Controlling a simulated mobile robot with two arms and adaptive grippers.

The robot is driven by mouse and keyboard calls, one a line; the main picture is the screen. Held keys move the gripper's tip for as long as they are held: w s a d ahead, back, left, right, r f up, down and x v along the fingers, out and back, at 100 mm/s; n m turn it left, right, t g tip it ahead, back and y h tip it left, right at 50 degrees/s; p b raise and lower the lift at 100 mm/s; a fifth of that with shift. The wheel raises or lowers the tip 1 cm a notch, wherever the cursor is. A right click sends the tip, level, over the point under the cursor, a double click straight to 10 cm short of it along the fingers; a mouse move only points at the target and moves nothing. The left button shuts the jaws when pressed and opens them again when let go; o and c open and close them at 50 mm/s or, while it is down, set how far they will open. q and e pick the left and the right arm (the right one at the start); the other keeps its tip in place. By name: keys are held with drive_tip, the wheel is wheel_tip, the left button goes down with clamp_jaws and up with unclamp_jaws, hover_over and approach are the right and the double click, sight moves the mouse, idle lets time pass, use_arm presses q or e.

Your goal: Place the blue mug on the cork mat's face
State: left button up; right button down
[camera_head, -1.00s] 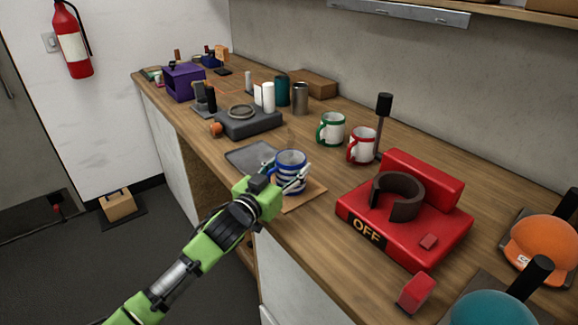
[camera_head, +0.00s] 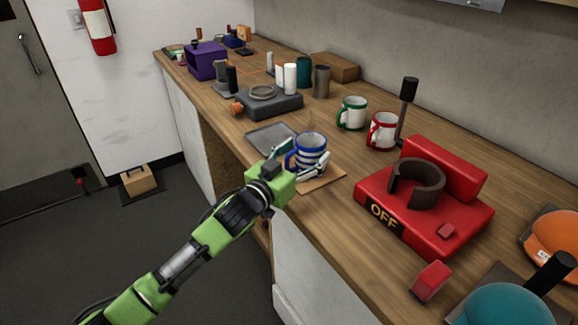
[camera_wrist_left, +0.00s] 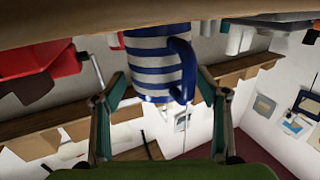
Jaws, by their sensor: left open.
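The blue mug (camera_head: 312,146), white with blue stripes, stands upright on the cork mat (camera_head: 326,180) near the counter's front edge. Its handle faces left toward my gripper. My left gripper (camera_head: 305,160) is open, with one finger on each side of the mug. In the left wrist view, which looks upside down, the mug (camera_wrist_left: 152,65) sits between and beyond the open fingers (camera_wrist_left: 160,95), its base against the surface at the top. I see gaps between the fingers and the mug there. The mug hides part of the mat. My right gripper is not in view.
A dark grey tray (camera_head: 270,139) lies just left of the mat. A green-trimmed mug (camera_head: 352,114) and a red-trimmed mug (camera_head: 383,131) stand behind. A red machine marked OFF (camera_head: 440,222) is at the right. Some bare counter lies between mat and mugs.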

use_arm(q)
drive_tip(key=v, duration=1)
drive_tip(key=shift+b, duration=0.3)
